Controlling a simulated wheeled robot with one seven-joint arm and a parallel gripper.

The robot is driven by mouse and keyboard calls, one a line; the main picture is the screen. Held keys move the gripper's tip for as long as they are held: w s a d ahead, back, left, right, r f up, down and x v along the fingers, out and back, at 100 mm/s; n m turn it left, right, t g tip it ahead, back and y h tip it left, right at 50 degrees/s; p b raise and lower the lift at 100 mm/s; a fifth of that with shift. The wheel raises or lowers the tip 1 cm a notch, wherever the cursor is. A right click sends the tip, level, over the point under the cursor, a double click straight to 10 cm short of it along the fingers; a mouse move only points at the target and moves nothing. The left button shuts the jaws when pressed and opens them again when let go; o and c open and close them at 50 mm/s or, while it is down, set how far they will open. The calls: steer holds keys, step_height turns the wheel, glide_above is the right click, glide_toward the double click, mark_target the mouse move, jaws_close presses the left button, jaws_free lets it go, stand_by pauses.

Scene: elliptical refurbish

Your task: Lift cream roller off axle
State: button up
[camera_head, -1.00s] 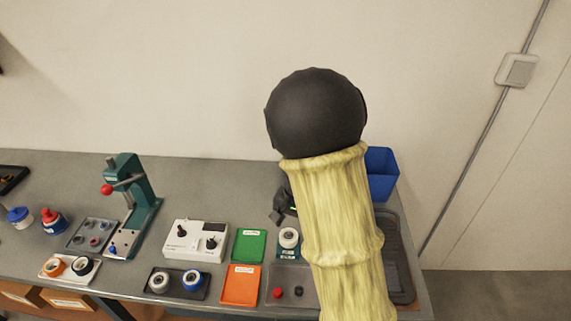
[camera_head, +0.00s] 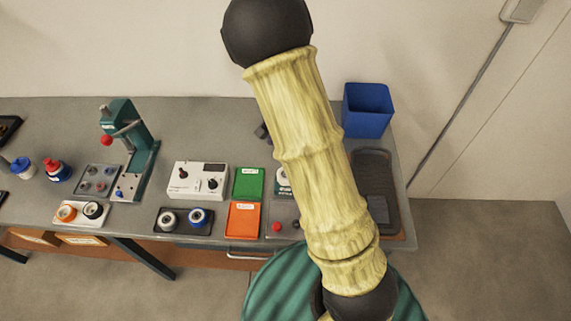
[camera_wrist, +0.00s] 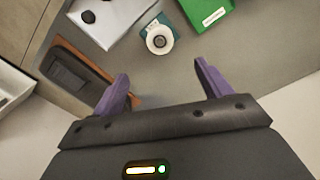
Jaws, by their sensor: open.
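The cream roller (camera_wrist: 152,36) sits on a small teal stand (camera_wrist: 183,36) in the wrist view, with a dark axle tip (camera_wrist: 160,41) at its centre. In the wrist picture the roller lies just above the gap between the fingertips, clear of both. In the head view the fingers are hidden behind my arm.
A green tray (camera_head: 249,182) and orange tray (camera_head: 243,219) lie left of the stand. A button box (camera_head: 278,228) lies in front. A black tray (camera_head: 372,165) and blue bin (camera_head: 367,110) stand right. A white tester (camera_head: 196,180) and teal press (camera_head: 137,150) stand farther left.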

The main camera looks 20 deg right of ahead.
step_height(320, 180, down, 15)
steer(key=shift+f+p, duration=0.1)
steer(key=shift+p, duration=0.95)
steer(key=c, duration=1.1)
steer(key=o, duration=0.3)
steer(key=shift+c, duration=1.3)
steer(key=shift+r, duration=0.2)
